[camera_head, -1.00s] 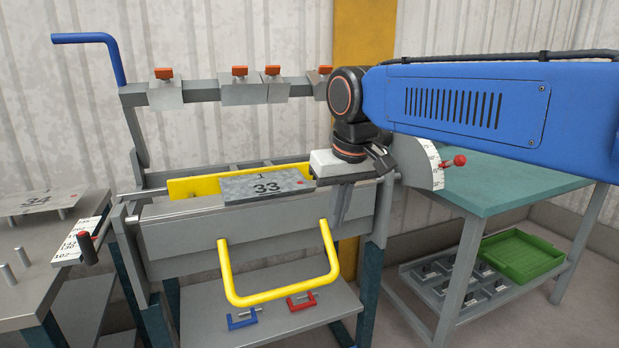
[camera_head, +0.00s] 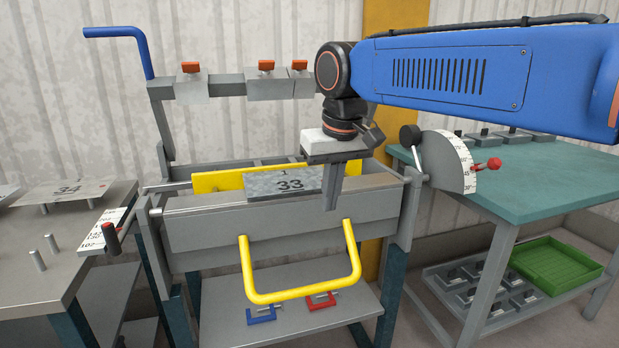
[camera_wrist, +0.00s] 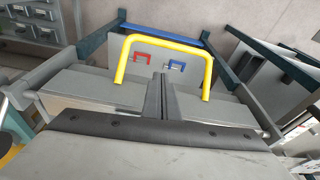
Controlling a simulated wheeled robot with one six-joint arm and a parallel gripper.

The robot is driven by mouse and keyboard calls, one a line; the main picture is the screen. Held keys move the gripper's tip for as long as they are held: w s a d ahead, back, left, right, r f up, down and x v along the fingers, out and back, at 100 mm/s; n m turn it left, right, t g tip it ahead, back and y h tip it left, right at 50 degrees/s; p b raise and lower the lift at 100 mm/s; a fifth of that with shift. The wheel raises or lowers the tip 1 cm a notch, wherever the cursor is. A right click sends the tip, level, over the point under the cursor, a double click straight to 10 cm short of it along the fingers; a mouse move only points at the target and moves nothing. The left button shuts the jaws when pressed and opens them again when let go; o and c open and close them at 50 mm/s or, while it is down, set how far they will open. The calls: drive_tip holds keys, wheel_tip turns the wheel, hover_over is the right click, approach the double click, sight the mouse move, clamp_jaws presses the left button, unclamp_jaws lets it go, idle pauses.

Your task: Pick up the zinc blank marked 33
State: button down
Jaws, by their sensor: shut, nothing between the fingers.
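The zinc blank marked 33 (camera_head: 284,184) is a grey mottled plate lying flat on the bed of the panel bender (camera_head: 220,232), in front of a yellow bar. Its right end is partly hidden by my gripper in the head view. My gripper (camera_head: 330,205) points down at the blank's right end, with its fingers closed together and nothing between them. Whether the fingers touch the blank cannot be told. In the wrist view the closed fingers (camera_wrist: 160,98) stand over the bender's front; the blank does not show there.
A yellow U-shaped handle (camera_head: 300,297) sticks out at the bender's front. A blue clamp (camera_head: 261,315) and a red clamp (camera_head: 321,301) lie on the shelf below. A plate marked 34 (camera_head: 70,191) rests on the left table. A green tray (camera_head: 555,264) sits under the right table (camera_head: 530,185).

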drive_tip(key=w+a+f, duration=0.1)
drive_tip(key=w+a, duration=0.4)
drive_tip(key=w, duration=0.6)
drive_tip(key=shift+w+a+f, duration=0.15)
drive_tip(key=shift+w+f, duration=0.05)
drive_tip(key=shift+w, duration=0.05)
idle(0.3)
drive_tip(key=shift+s+d, duration=0.25)
drive_tip(key=shift+s, duration=0.3)
drive_tip(key=shift+s+d, duration=0.2)
drive_tip(key=shift+s, duration=0.3)
